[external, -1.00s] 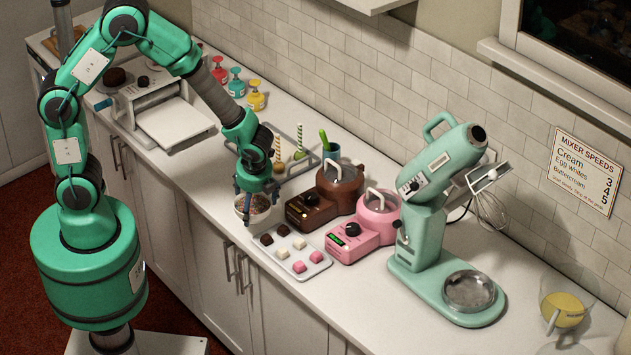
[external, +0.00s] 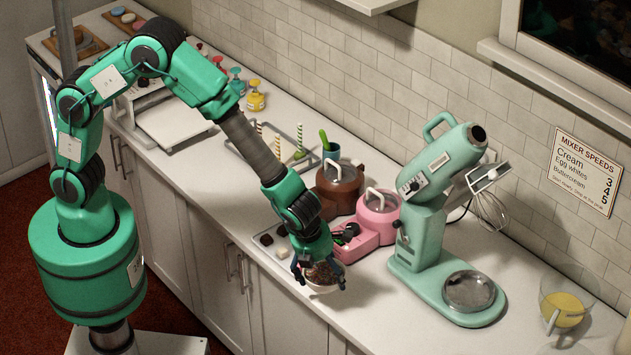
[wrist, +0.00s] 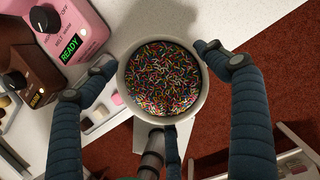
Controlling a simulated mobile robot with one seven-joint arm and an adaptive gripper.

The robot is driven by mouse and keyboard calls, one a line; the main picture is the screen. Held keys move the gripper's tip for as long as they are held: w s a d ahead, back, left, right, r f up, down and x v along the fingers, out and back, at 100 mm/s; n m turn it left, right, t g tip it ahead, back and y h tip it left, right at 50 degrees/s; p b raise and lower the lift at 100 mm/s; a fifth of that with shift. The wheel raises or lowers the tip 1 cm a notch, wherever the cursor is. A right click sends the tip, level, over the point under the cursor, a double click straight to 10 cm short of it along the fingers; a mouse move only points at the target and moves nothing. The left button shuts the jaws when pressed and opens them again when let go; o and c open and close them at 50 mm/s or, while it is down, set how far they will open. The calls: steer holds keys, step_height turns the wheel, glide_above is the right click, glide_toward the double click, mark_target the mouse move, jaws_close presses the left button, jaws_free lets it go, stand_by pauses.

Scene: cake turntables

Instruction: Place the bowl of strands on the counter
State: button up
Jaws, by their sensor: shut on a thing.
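The bowl of strands (external: 322,289) is white and filled with dark, many-coloured sprinkles. My gripper (external: 319,278) is shut on it and holds it near the counter's front edge, in front of the pink melting pot. In the wrist view the bowl (wrist: 122,84) is upright between the fingers of my gripper (wrist: 155,85), its sprinkles (wrist: 162,78) level. The white counter (external: 412,318) lies behind and to the right of the bowl. Whether the bowl touches anything below cannot be told.
The pink melting pot (external: 378,216) and brown one (external: 341,186) stand behind my gripper. A tray of sweets (external: 268,238) lies left, partly hidden by my arm. A mint stand mixer (external: 441,205) stands right. Red floor (wrist: 285,60) shows beyond the counter edge.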

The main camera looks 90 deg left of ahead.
steer(key=shift+w+d+m, duration=0.15)
steer(key=shift+w+d, duration=0.05)
steer(key=shift+d, duration=0.25)
steer(key=shift+w+d+m, duration=0.15)
steer(key=shift+w+d, duration=0.05)
steer(key=shift+d, duration=0.25)
steer(key=w, duration=0.5)
steer(key=w+d+f, duration=0.1)
steer(key=w, duration=1)
steer(key=shift+d+f, duration=0.25)
steer(key=shift+d, duration=0.05)
steer(key=shift+f, duration=1.75)
steer(key=shift+f, duration=0.1)
steer(key=o, duration=1.3)
steer(key=shift+s, duration=0.1)
